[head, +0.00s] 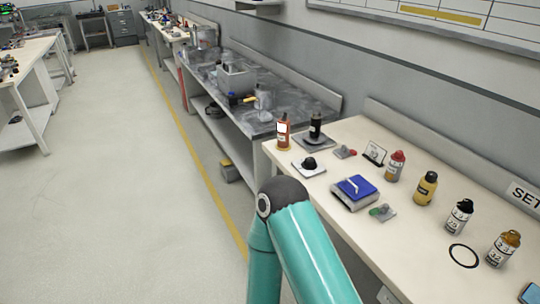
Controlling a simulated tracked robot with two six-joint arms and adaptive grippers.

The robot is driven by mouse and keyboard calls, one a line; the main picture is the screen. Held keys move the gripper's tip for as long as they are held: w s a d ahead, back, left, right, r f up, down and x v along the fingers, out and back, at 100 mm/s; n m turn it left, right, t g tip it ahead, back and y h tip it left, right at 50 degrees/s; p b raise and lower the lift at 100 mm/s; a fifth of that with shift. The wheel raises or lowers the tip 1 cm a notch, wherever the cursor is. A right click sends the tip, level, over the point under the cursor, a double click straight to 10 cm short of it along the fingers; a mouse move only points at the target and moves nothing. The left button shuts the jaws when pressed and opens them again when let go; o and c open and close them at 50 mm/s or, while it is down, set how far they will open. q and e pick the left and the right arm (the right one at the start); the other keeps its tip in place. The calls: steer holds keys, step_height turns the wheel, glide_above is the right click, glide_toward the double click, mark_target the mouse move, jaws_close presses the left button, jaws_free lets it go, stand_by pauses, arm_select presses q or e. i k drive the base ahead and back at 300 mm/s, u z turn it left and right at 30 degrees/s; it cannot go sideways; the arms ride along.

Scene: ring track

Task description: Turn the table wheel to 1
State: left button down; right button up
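No wheel with readable numbers can be made out. A small black knob on a pale square plate (309,166) sits near the front left of the right-hand table (420,245); whether it is the table wheel I cannot tell. Behind it, a dark upright piece (315,126) stands on a grey base. Neither of my grippers is in view. A teal link of my arm rises in the lower middle and hides part of the table's front edge.
On the table are a blue-topped device (354,190), a red-capped bottle (395,166), a yellow bottle (426,188), an orange bottle (283,132), more bottles at right and a black ring (464,256). A cluttered grey bench (290,98) stands behind. The floor (120,200) at left is clear.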

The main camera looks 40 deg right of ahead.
mark_target(309, 163)
steer(key=u, duration=0.05)
steer(key=k, duration=1.25)
steer(key=z, duration=0.7)
steer(key=i, duration=0.9)
